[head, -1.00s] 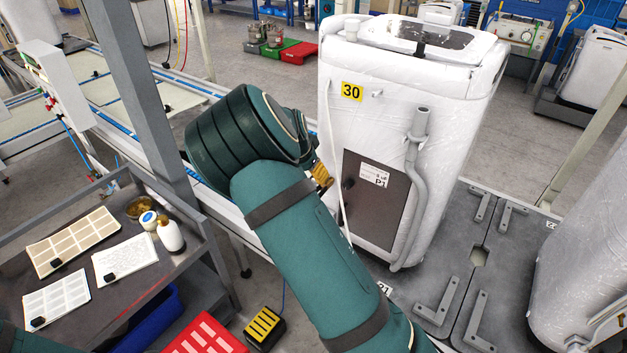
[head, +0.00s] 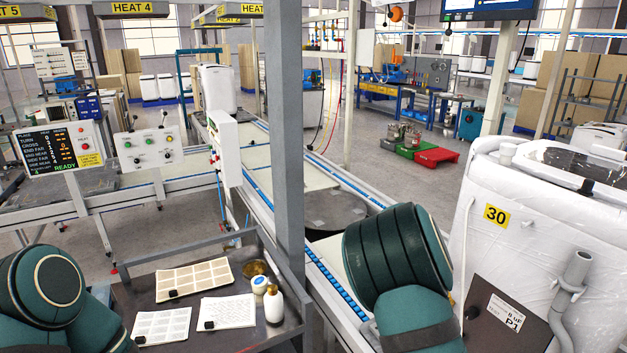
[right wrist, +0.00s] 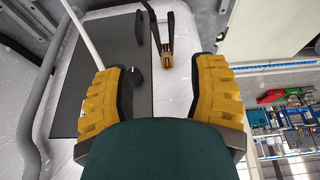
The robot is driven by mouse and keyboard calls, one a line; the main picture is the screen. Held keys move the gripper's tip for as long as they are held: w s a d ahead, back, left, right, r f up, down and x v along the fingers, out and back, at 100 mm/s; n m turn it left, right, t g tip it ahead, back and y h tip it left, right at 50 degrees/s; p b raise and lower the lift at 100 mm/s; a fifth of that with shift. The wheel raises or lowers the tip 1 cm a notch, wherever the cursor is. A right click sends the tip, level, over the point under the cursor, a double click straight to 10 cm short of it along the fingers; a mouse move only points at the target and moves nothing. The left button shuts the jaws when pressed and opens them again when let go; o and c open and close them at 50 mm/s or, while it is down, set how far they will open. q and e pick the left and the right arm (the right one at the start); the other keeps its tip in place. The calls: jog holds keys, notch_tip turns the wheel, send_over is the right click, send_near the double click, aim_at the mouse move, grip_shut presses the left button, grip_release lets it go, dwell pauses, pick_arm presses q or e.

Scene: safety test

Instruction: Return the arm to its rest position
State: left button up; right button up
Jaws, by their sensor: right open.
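My right arm (head: 405,275), teal with dark bands, rises at the lower right of the head view, in front of the white wrapped unit marked 30 (head: 497,214). Its gripper is hidden in the head view. In the right wrist view my right gripper (right wrist: 158,70) is open, its two yellow ridged fingers wide apart with nothing held between them. Beyond the fingers are the unit's dark panel (right wrist: 112,55) and a small black-and-yellow part (right wrist: 167,50); I cannot tell what that is. My left arm (head: 50,295) is folded at the lower left; its gripper is out of view.
A grey bench (head: 228,338) holds cards, a brass bowl (head: 256,269) and a white bottle (head: 273,304). A grey post (head: 290,130) stands close to my right arm, beside the conveyor rail (head: 335,290). Red and green trays (head: 437,156) lie on the floor behind.

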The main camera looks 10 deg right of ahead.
jog(key=s+a+f+n+y+b, duration=0.1)
jog(key=s+a+f+n, duration=0.2)
jog(key=f, duration=0.4)
jog(key=s+a+f+n+g+y+b, duration=0.1)
jog(key=s+a+f, duration=0.2)
jog(key=s+f, duration=0.4)
jog(key=s+a+f+n+y+b, duration=0.1)
jog(key=s+a+f, duration=0.15)
jog(key=f, duration=0.55)
jog(key=s+a+f+n+y+b, duration=0.1)
jog(key=s+a+n+y, duration=0.1)
jog(key=s+a, duration=0.3)
jog(key=s+a+f+n+t+y+b, duration=0.1)
jog(key=s+a+f+n+y, duration=0.1)
jog(key=s+a, duration=0.4)
jog(key=a+n+y, duration=0.1)
jog(key=a+n, duration=0.1)
jog(key=a, duration=0.3)
jog(key=shift+s+b, duration=0.2)
jog(key=shift+b, duration=0.2)
